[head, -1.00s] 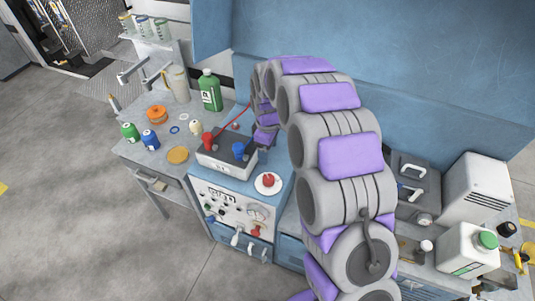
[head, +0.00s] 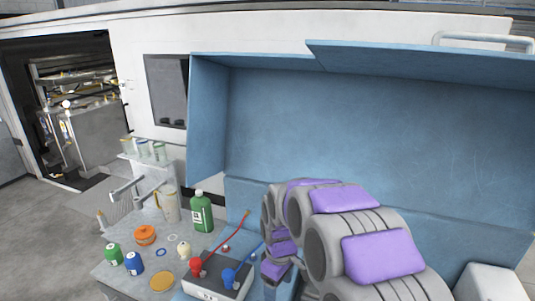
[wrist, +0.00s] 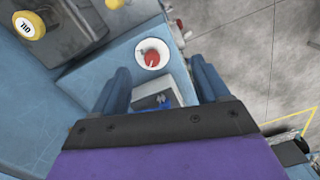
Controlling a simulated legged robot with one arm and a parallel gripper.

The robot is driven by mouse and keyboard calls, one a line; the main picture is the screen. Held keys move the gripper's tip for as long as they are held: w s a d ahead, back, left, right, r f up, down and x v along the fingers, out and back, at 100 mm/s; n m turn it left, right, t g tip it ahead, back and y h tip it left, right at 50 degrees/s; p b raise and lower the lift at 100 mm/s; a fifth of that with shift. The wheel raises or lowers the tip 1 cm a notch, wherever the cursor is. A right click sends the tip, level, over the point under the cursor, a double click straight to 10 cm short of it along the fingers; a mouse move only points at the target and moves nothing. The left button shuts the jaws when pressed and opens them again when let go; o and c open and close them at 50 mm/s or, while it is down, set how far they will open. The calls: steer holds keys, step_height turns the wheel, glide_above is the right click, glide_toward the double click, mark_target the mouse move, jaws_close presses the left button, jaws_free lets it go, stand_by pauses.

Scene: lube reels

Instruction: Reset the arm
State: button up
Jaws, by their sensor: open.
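My arm (head: 383,257), grey joints with purple pads, rises from the lower right of the head view and curves over to its far end near the workbench. My gripper (wrist: 162,82) shows in the wrist view with its two blue fingers spread apart and nothing between them. It points down at the blue cabinet. A red knob on a round white plate (wrist: 152,54) lies beyond the fingertips. In the head view my fingers cannot be made out behind the arm links.
A box with a red clamp (head: 196,267) and a blue clamp (head: 229,276) stands beside my arm. A green bottle (head: 202,214), an orange container (head: 145,235) and small bottles stand on the bench. A raised blue panel (head: 370,115) stands behind. A yellow oil cap (wrist: 30,25) is upper left in the wrist view.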

steer(key=s+d+r+m+b, duration=0.1)
steer(key=s+d+m, duration=0.2)
steer(key=s, duration=0.7)
steer(key=s+d+r+m+g+b, duration=0.1)
steer(key=s+d+m, duration=0.3)
steer(key=s, duration=0.7)
steer(key=s+d+r+m+b, duration=0.1)
steer(key=s+d+m, duration=0.3)
steer(key=s, duration=0.7)
steer(key=shift+s+d+r+b, duration=0.15)
steer(key=shift+s+r+b, duration=0.05)
steer(key=shift+b, duration=0.25)
